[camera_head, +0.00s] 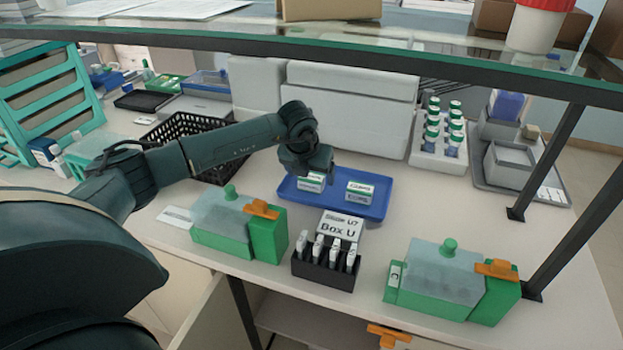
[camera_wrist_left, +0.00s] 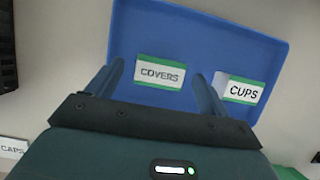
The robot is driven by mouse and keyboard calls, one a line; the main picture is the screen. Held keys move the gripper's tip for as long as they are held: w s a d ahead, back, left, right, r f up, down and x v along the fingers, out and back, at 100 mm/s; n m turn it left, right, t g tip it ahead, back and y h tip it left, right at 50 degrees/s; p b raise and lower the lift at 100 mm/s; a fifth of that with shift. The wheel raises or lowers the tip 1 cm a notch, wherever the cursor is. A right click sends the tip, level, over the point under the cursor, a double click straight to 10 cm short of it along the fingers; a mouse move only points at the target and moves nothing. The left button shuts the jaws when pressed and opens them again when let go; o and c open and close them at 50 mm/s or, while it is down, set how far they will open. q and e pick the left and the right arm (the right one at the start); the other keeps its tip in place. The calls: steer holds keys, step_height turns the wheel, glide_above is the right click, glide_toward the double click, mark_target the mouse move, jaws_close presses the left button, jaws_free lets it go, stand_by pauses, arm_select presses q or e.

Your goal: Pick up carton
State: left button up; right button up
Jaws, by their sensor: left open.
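A white-and-green carton labelled COVERS (camera_head: 311,182) lies on a blue tray (camera_head: 378,211). A similar carton labelled CUPS (camera_head: 359,192) is to its right on the same tray. My left gripper (camera_head: 307,172) is above the COVERS carton and partly hides it in the head view. In the left wrist view, the open fingers (camera_wrist_left: 157,72) appear on either side of the COVERS carton (camera_wrist_left: 161,71), and the CUPS carton (camera_wrist_left: 242,90) is just right of the right finger. Nothing is held. I cannot tell how high the fingertips are above the carton. My right gripper is not in view.
A black basket (camera_head: 205,135) is behind my left arm. A glass shelf (camera_head: 400,50) spans above.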

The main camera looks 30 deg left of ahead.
arm_select(q)
steer(key=shift+x, duration=1.1)
steer(key=c, duration=1.1)
